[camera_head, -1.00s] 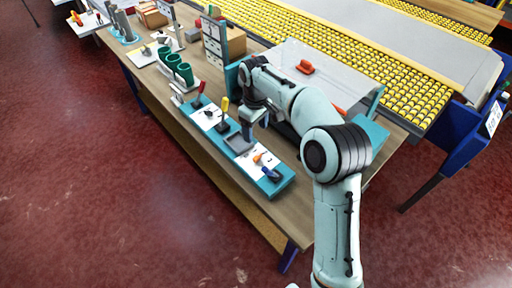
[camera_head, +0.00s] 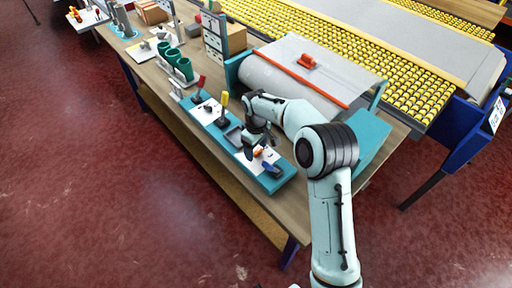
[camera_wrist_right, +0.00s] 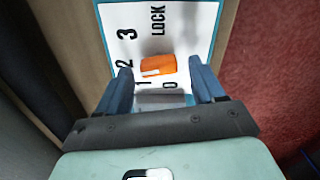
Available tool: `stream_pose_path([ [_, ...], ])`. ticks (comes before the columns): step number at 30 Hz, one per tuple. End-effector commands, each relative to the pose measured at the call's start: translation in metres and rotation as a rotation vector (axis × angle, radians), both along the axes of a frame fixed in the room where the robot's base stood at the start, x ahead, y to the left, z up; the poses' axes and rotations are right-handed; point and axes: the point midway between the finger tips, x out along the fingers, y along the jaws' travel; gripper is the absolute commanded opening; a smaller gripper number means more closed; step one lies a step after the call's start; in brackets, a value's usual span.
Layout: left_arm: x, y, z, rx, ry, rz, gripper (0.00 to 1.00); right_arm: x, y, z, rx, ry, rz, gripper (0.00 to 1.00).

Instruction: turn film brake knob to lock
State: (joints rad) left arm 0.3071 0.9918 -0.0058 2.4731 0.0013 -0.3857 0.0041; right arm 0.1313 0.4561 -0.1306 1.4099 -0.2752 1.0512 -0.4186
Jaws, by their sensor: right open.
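The orange knob (camera_wrist_right: 157,65) sits on a white label plate (camera_wrist_right: 190,18) marked 0, 1, 2, 3 and LOCK. In the right wrist view it lies near the 1, away from the word LOCK. My right gripper (camera_wrist_right: 164,82) is open, its two blue-grey fingers on either side just short of the knob, with no clear contact. In the head view the right gripper (camera_head: 254,146) hangs over the teal control strip and partly hides the knob (camera_head: 258,153). My left gripper is not in view.
A blue-handled control (camera_head: 271,168) stands close beside the knob at the strip's near end. Red (camera_head: 200,84) and yellow (camera_head: 222,99) levers stand farther along. The film roll housing (camera_head: 300,72) is to the right. Open floor lies left of the bench.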

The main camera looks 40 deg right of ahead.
Motion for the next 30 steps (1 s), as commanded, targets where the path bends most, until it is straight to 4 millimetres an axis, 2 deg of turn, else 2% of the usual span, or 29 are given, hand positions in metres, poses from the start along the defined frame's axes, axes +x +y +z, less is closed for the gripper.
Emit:
stream_pose_path([
  [2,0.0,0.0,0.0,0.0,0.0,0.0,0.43,0.0,0.0,0.0,0.0,0.0,0.0,0.68],
  [7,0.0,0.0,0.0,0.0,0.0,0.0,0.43,0.0,0.0,0.0,0.0,0.0,0.0,0.13],
  [20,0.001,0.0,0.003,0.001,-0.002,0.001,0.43,0.0,0.0,0.001,0.0,0.0,-0.068,0.12],
  [30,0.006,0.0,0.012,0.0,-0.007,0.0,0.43,0.001,-0.002,0.001,0.0,0.001,-0.325,0.12],
])
